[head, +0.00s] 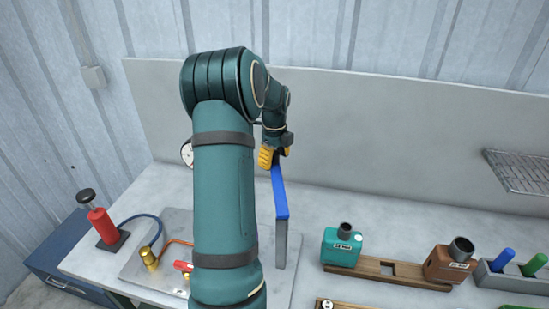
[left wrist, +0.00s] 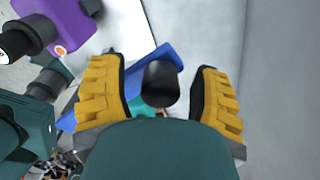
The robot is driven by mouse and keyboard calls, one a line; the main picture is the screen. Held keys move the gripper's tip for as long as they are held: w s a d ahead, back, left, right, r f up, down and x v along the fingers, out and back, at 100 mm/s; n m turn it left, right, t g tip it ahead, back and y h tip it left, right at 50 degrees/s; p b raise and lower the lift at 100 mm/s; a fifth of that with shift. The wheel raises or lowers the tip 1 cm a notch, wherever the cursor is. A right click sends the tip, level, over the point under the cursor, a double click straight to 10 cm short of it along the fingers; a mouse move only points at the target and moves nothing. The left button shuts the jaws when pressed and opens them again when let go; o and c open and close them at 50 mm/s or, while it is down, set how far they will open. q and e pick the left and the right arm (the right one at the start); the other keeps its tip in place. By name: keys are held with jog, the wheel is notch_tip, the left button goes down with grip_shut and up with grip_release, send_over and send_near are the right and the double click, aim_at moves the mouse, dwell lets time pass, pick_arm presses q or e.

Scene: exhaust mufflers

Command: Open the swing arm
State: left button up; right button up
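The swing arm (head: 280,192) is a blue bar above a grey upright plate, right of my left forearm in the head view. Its far end is hidden near my left gripper (head: 272,157), whose yellow fingers show there. In the left wrist view the blue bar (left wrist: 160,58) runs behind a black round knob (left wrist: 160,83). The knob lies between the two yellow fingers of my left gripper (left wrist: 160,95), with a gap on each side. The fingers are apart and hold nothing. My right gripper is not in view.
A teal muffler (head: 341,246) and a brown muffler (head: 449,262) stand on a wooden rack (head: 385,267) at right. A purple muffler (left wrist: 62,22) shows in the left wrist view. A wire shelf (head: 520,171) juts from the back panel (head: 400,135).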

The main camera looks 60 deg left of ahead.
pick_arm(q)
jog(key=shift+r, duration=0.1)
notch_tip(320, 180, up, 12)
dwell(0.5)
dwell(0.6)
